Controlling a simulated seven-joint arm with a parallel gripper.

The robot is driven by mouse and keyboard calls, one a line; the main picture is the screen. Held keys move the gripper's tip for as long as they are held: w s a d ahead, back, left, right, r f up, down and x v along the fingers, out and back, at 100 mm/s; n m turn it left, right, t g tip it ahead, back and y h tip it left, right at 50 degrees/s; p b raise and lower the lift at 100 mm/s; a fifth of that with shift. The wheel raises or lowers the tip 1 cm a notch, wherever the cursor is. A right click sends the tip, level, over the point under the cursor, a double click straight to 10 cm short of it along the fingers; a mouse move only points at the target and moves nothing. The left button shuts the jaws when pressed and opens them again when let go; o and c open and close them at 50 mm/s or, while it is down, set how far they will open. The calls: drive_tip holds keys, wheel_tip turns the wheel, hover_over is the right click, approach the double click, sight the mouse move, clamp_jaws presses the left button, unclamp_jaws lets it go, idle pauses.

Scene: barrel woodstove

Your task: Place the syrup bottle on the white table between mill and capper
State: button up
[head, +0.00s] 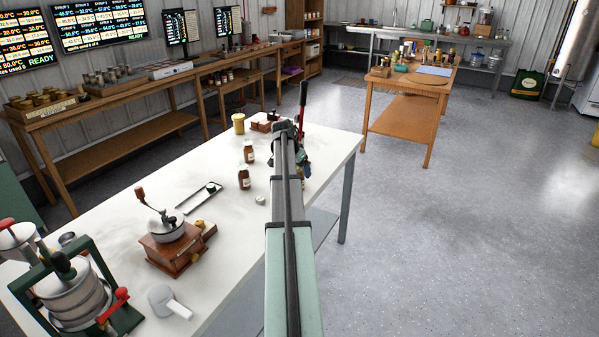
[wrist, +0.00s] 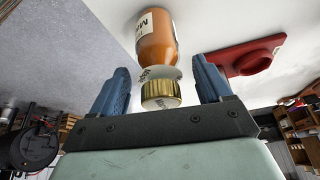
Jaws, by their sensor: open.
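My gripper (wrist: 160,66) is open, with one blue finger on each side of an amber bottle (wrist: 157,38) with a gold cap and a white label. The cap lies between the fingers, with gaps on both sides. In the head view my arm hides most of the gripper (head: 302,164) and its surroundings, over the far part of the white table (head: 215,190). Two similar amber bottles (head: 249,152) (head: 244,178) stand to its left. The wooden mill (head: 172,246) with a crank is nearer. A red lever (head: 302,102), apparently the capper's, rises beyond my gripper.
A red base with a ring (wrist: 245,56) is close to the right finger in the wrist view. A narrow tray (head: 199,198), a yellow jar (head: 238,123) and a green-framed press (head: 75,295) also stand on the table.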

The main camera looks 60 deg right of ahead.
drive_tip(key=v, duration=1)
drive_tip(key=shift+r, duration=0.25)
drive_tip(key=shift+a, duration=0.15)
